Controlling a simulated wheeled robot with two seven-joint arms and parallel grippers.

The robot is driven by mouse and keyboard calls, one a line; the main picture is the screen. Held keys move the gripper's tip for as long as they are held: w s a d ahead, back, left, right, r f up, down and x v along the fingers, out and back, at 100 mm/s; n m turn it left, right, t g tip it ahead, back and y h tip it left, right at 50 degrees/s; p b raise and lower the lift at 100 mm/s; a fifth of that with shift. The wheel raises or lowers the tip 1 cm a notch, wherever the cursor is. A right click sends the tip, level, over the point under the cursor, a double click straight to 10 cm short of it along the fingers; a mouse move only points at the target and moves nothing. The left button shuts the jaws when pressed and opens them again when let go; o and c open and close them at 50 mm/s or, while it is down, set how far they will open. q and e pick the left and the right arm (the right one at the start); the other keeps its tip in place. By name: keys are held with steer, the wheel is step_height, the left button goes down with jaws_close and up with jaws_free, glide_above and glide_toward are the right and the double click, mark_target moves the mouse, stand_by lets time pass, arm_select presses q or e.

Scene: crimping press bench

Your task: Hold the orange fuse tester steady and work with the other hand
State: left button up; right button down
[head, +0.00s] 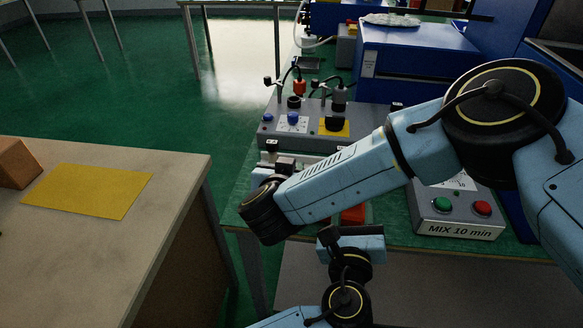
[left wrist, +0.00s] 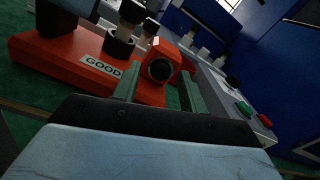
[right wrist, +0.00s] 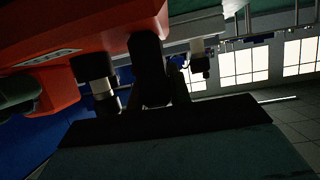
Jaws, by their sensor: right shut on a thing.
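The orange fuse tester (left wrist: 85,65) stands on the green bench, labelled "GOOD", with dark posts and a block with a round dark opening (left wrist: 160,68). In the head view my right arm hides most of it; a small red-orange part (head: 353,214) shows. My left gripper (left wrist: 158,90) is open, its fingers apart at either side of that block; I cannot tell whether they touch it. My right gripper (right wrist: 165,90) is shut on a black handle (right wrist: 148,60) that sticks out of the tester's orange body (right wrist: 95,30). The right fingertips are dark and partly hidden.
Behind stands a grey console (head: 310,125) with knobs and a yellow label. A grey box (head: 455,215) marked "MIX 10 min" has green and red buttons at right. Blue machines (head: 405,60) stand at the back. A separate table (head: 110,230) at left carries a yellow sheet (head: 88,190).

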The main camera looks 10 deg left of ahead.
steer(key=c, duration=1.8)
jaws_free()
steer(key=shift+c, duration=0.2)
jaws_close()
arm_select(q)
steer(key=s, duration=0.7)
steer(key=shift+a, duration=0.15)
steer(key=shift+f, duration=0.1)
arm_select(e)
steer(key=shift+f, duration=0.1)
arm_select(q)
jaws_close()
